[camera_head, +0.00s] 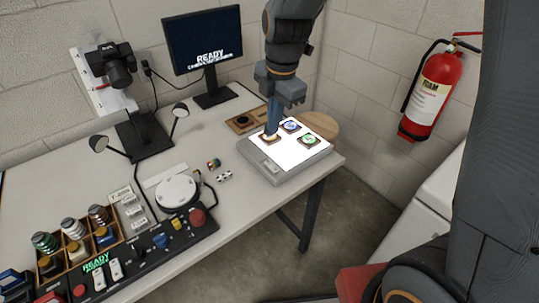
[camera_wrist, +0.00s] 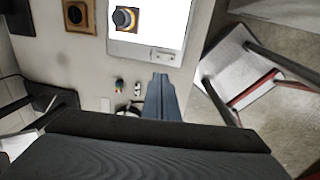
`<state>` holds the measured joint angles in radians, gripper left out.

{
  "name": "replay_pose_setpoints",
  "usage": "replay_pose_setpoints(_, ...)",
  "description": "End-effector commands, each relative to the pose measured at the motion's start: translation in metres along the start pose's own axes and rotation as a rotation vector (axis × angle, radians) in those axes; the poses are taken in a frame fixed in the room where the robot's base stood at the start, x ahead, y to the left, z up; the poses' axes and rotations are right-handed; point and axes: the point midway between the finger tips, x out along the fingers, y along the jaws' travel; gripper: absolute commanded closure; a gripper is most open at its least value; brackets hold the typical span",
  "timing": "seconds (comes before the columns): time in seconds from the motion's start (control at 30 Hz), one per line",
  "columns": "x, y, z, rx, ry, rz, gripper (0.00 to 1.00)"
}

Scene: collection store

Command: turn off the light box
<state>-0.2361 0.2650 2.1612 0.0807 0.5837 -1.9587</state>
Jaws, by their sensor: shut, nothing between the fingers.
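The light box (camera_head: 283,169) stands at the right end of the table, and its top glows bright white. Several small framed items lie on it, two of them clear at the right (camera_head: 310,139) and back (camera_head: 290,126). A small pale switch (camera_head: 270,165) sits on its near rim. My gripper (camera_head: 271,131) is shut and empty, pointing down; in the head view it overlaps the left framed item, and I cannot tell its height. In the wrist view the fingertips (camera_wrist: 160,80) show just below the light box rim (camera_wrist: 135,50) and its switch (camera_wrist: 163,57).
A monitor (camera_head: 203,38) and a camera on a stand (camera_head: 112,65) are at the back. A control panel (camera_head: 150,243) with a red button and a rack of jars (camera_head: 75,245) fill the near left. A fire extinguisher (camera_head: 432,92) hangs on the right wall.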

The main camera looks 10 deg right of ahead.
Motion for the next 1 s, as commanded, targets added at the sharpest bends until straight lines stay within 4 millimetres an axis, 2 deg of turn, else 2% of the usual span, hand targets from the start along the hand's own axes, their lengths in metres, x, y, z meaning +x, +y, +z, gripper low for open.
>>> replay_pose_setpoints(0.17,0.015,-0.001,0.000,0.000,0.001,-0.004,1.00)
replay_pose_setpoints(0.7,0.100,-0.001,-0.001,0.000,0.001,-0.004,1.00)
replay_pose_setpoints(1.0,0.131,-0.001,-0.001,0.000,0.001,-0.001,1.00)
